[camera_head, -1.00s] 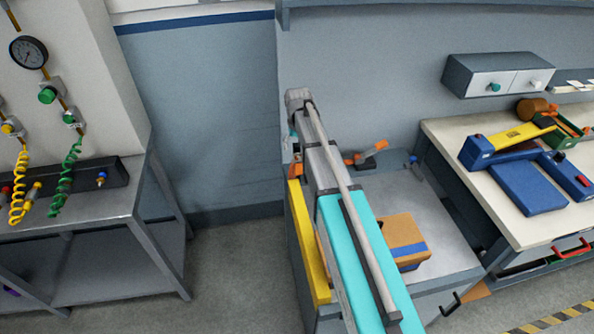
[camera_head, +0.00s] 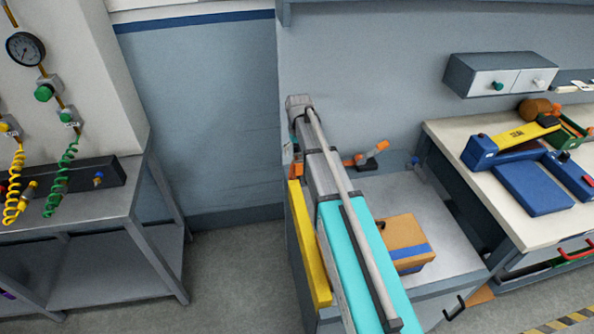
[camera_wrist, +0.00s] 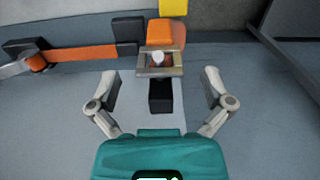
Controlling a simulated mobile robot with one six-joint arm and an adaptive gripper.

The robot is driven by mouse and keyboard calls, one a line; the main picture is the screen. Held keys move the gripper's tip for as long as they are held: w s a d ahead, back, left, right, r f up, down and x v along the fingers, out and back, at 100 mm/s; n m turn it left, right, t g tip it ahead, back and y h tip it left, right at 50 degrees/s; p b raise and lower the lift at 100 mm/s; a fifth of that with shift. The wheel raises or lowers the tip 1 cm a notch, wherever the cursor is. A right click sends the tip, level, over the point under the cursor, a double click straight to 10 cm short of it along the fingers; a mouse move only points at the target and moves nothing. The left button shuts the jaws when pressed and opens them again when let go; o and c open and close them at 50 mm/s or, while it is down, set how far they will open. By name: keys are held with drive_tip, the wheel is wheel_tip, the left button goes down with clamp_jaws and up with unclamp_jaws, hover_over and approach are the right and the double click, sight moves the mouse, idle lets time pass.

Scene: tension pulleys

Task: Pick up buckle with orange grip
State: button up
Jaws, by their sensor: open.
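In the wrist view, the buckle (camera_wrist: 160,66) has a metal frame, a pale round knob and a black lower end, with its orange grip (camera_wrist: 159,33) at the top. An orange strap (camera_wrist: 83,55) runs left from beside it. My gripper (camera_wrist: 161,78) is open; its two fingers are spread left and right of the buckle's lower part, with visible gaps and no contact seen. In the head view, my arm hides the gripper. Orange and black parts (camera_head: 367,159) show at the bench's back, but I cannot tell which belong to the buckle.
A grey bench (camera_head: 440,232) carries a cardboard box (camera_head: 402,240) with a blue stripe. A yellow panel (camera_head: 308,245) stands along its left side. A pale workbench (camera_head: 500,222) with blue tools is at right. A table with coiled hoses (camera_head: 63,180) is at left; floor between is clear.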

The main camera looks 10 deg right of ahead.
drive_tip(key=shift+f+b, duration=1.15)
drive_tip(key=shift+f, duration=0.3)
drive_tip(key=shift+c, duration=0.3)
drive_tip(key=c, duration=1.1)
drive_tip(key=shift+r, duration=0.15)
drive_tip(key=shift+c, duration=0.2)
drive_tip(key=shift+r+p, duration=0.55)
drive_tip(key=shift+p, duration=0.2)
drive_tip(key=s+a, duration=0.2)
drive_tip(key=s, duration=0.6)
wheel_tip(320, 180, up, 14)
drive_tip(key=p, duration=1.3)
drive_tip(key=shift+w+a+f+p, duration=0.15)
drive_tip(key=shift+p, duration=0.15)
